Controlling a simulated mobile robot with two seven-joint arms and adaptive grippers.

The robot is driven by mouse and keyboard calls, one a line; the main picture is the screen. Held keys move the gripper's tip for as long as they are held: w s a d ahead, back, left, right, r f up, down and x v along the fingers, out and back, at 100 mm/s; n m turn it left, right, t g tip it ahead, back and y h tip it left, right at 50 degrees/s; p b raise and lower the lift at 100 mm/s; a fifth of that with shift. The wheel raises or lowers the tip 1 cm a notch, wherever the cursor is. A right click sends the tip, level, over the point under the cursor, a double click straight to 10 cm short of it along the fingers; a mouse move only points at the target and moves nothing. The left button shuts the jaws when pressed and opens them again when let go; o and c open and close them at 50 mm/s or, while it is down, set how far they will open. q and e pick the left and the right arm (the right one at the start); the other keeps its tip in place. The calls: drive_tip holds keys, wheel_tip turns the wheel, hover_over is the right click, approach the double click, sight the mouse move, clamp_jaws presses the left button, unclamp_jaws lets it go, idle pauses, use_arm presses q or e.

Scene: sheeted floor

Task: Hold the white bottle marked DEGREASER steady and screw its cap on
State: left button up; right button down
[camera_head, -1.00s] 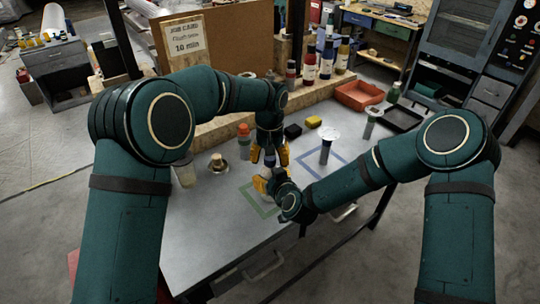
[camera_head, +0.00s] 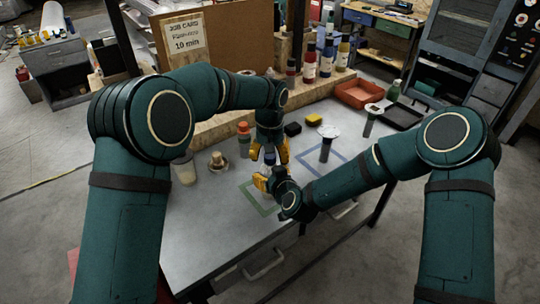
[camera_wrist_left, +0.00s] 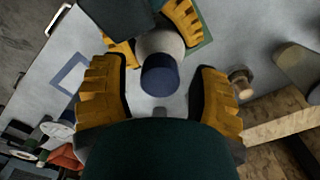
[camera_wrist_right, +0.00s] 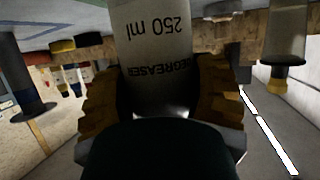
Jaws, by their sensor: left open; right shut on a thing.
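The white bottle marked DEGREASER (camera_wrist_right: 165,45) stands between the fingers of my right gripper (camera_wrist_right: 160,95), which is shut on its body. In the head view the right gripper (camera_head: 268,183) mostly hides the bottle. A dark blue cap (camera_wrist_left: 160,76) sits on the bottle's top; it also shows in the head view (camera_head: 270,158). How far it is screwed down I cannot tell. My left gripper (camera_head: 269,150) is open above the bottle. In the left wrist view its fingers (camera_wrist_left: 158,88) stand on either side of the cap, with gaps.
A green square outline (camera_head: 258,203) and a blue one (camera_head: 345,158) mark the grey table. A red bin (camera_head: 360,93) and black tray (camera_head: 402,116) are at the back right.

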use_arm(q)
wheel_tip(320, 180, up, 12)
idle(0.6)
use_arm(e)
drive_tip(key=shift+c, duration=0.3)
unclamp_jaws()
drive_tip(key=v, duration=1.2)
